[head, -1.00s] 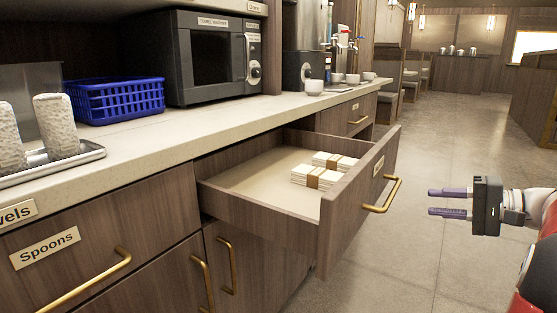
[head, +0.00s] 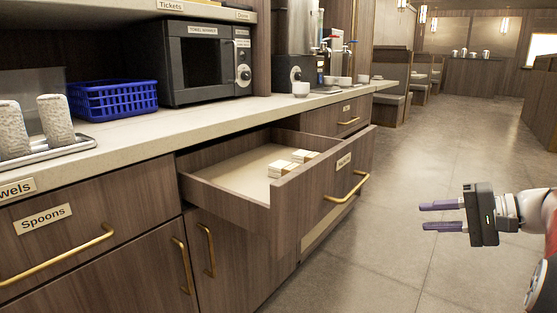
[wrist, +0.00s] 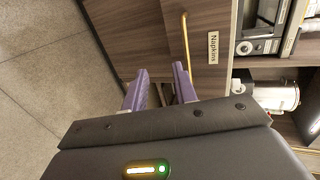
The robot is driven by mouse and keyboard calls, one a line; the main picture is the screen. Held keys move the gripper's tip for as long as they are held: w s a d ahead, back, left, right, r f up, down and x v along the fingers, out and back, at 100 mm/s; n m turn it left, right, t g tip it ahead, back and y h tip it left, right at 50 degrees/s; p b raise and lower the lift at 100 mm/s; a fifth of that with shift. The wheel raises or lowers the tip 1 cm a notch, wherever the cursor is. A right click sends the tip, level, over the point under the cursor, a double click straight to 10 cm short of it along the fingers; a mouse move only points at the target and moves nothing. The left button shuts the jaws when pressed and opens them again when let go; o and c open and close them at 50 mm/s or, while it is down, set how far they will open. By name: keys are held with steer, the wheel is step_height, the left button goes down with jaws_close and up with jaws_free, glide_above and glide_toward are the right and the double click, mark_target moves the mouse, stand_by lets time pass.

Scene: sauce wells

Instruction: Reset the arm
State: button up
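My gripper (head: 441,216) is out over the floor at the right of the head view, to the right of the open drawer and apart from it. Its two purple fingers point left and stand apart with nothing between them. The fingers also show in the wrist view (wrist: 160,86), with the napkin drawer's front (wrist: 215,70), its brass handle and its "Napkins" label beyond them. In the head view the drawer (head: 327,190) is pulled out and holds banded stacks of napkins (head: 292,163).
A closed "Spoons" drawer (head: 85,220) is at the left. The floor (head: 410,140) around my gripper is clear.

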steer(key=s+a+f+n+g+h+p, duration=0.1)
steer(key=s+a+g+h+p, duration=0.15)
steer(key=s+a, duration=0.35)
steer(key=s+a+f+n+g+h+p, duration=0.1)
steer(key=s+a+f+h, duration=0.15)
steer(key=a, duration=0.55)
steer(key=s+a+f+n+t+h+p, duration=0.1)
steer(key=s+n+h, duration=0.4)
steer(key=s, duration=0.7)
step_height(320, 180, down, 2)
steer(key=shift+a+f+h+p, duration=0.2)
steer(key=shift+a+h+p, duration=0.3)
steer(key=shift+h+p, duration=0.3)
